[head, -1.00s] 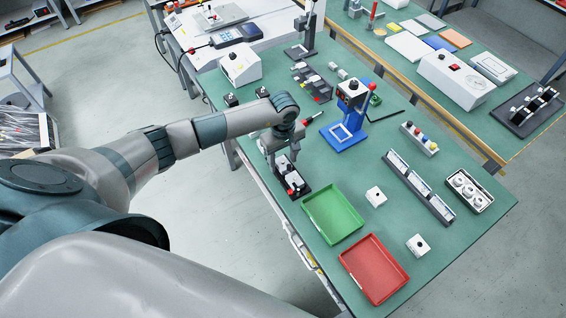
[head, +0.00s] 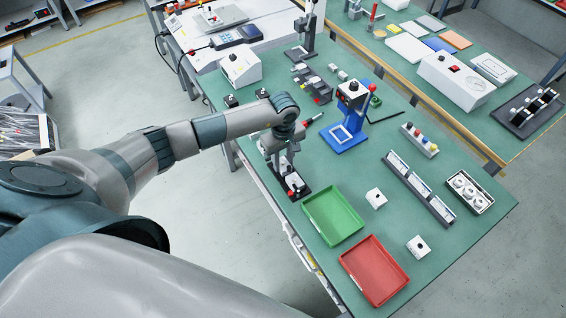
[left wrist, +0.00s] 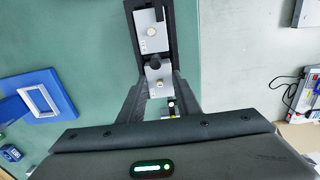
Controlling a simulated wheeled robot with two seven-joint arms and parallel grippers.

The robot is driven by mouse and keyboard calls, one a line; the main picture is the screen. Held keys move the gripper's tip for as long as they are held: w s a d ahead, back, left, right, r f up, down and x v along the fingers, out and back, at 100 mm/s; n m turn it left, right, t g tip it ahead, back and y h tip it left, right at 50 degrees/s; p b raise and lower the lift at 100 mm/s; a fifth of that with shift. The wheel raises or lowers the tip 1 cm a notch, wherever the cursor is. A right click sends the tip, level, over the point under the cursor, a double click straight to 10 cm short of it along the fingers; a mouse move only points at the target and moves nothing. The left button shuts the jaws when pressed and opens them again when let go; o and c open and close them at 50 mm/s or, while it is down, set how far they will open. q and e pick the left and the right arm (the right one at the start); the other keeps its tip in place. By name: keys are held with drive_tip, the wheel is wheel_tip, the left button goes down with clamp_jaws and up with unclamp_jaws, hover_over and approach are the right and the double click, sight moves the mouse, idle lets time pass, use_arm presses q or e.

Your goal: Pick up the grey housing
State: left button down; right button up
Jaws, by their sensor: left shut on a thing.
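My left gripper (left wrist: 158,82) points down at the dark holder (left wrist: 171,25) near the table's left edge. Its two fingers are shut on a grey housing (left wrist: 158,73), a small block with a round light knob, at the holder's near end. Another grey piece (left wrist: 150,30) with a light button and a black knob sits farther along the holder. In the head view the gripper (head: 281,170) partly hides the holder (head: 302,193) and the housing. I cannot tell whether the housing is clear of the holder. My right gripper is in neither view.
A green tray (head: 333,214) and a red tray (head: 374,270) lie in front of the holder. Two small white boxes (head: 376,198) (head: 418,246) stand to their right. A blue fixture (head: 345,138) stands behind. The green table between them is clear.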

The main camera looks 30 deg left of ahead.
sight(283, 163)
use_arm(q)
wheel_tip(283, 163, up, 9)
drive_tip(key=b, duration=0.3)
drive_tip(key=shift+f+b, duration=0.2)
drive_tip(key=shift+b, duration=0.1)
drive_tip(key=shift+r, duration=0.6)
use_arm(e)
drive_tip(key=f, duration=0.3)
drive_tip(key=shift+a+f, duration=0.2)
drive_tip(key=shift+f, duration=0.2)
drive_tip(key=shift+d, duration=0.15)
